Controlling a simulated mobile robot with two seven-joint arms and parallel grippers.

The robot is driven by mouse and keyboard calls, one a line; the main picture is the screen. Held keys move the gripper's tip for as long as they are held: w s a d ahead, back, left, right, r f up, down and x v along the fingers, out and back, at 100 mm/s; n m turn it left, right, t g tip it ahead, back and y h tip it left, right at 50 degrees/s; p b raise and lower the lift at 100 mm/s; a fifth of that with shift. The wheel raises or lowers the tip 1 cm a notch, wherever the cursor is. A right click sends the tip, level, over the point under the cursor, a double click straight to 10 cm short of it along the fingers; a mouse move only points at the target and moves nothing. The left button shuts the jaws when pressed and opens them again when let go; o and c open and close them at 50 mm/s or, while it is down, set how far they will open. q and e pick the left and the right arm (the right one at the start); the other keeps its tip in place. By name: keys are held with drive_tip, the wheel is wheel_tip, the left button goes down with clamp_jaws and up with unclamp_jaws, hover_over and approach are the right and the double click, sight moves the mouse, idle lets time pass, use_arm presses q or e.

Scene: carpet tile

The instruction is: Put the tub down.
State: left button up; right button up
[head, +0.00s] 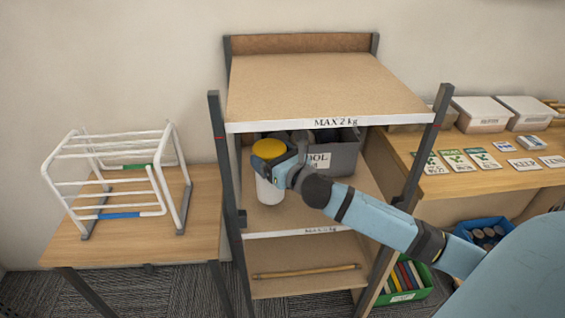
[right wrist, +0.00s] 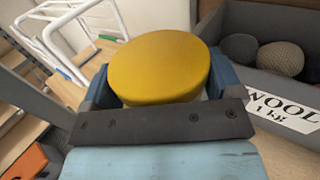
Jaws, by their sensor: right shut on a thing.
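The tub is a white cylinder with a yellow lid (head: 269,149), in the middle bay of the shelf unit, left of the grey bin. My right gripper (head: 274,166) is shut around the tub's upper part, just below the lid. The tub (head: 269,190) is upright. Its base shows near the middle shelf board (head: 285,213), but I cannot tell whether it touches. In the right wrist view the yellow lid (right wrist: 158,68) lies between the two blue fingers. My left gripper is not in view.
A grey bin (head: 345,158) labelled wool stands close right of the tub. Shelf posts (head: 222,165) and the upper board (head: 310,90) frame the bay. A white rack (head: 115,175) stands on the left table. A stick (head: 306,271) lies on the lower shelf.

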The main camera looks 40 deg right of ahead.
drive_tip(key=shift+w, duration=0.25)
drive_tip(key=shift+f+b, duration=0.45)
drive_tip(key=shift+f, duration=1.2)
